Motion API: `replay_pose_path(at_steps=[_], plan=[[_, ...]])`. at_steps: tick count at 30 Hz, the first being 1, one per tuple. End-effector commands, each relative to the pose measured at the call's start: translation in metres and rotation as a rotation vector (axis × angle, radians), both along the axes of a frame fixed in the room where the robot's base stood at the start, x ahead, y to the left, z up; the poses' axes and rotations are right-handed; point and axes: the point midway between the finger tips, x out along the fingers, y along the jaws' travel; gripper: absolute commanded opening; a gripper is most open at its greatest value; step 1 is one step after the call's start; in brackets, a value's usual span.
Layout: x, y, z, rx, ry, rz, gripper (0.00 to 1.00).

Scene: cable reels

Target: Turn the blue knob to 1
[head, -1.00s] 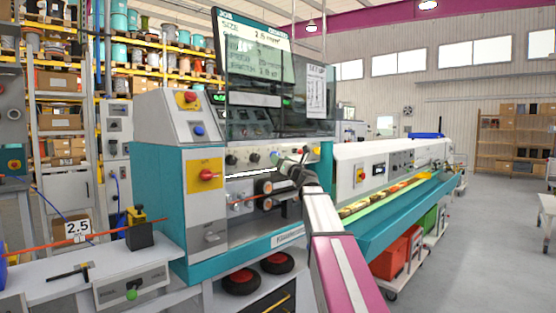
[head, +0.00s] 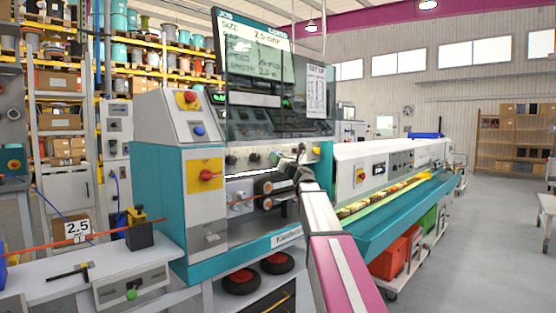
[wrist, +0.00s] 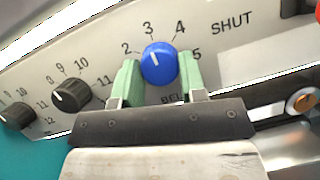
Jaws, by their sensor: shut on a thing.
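The blue knob (wrist: 159,63) sits on the light grey panel (wrist: 225,60) in the wrist view. Printed numbers 2, 3, 4 and 5 run around its top. A short white mark on it leans up and slightly left, roughly toward 3. The place of 1 is hidden, probably behind the left finger. My gripper (wrist: 159,74) has its green fingers on either side of the knob and is shut on it. In the head view my gripper (head: 299,158) is at the machine's knob row, and the blue knob is hidden there.
Two black knobs, one nearer (wrist: 71,95) and one farther (wrist: 16,116), lie left of the blue knob. A red part (wrist: 316,10) shows at the top right corner. In the head view, a clear guard (head: 280,95) hangs above the knob row, with rollers (head: 266,186) below.

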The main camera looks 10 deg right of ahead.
Motion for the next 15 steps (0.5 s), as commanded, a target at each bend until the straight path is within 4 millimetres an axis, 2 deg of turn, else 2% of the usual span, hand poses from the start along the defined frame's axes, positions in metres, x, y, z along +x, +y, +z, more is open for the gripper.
replay_pose_path(at_steps=[8, 15], plan=[[0.0018, -0.0013, -0.0004, -0.129, -0.093, 0.0, 0.15], [0.0032, -0.0034, -0.0004, -0.307, -0.223, 0.0, 0.15]])
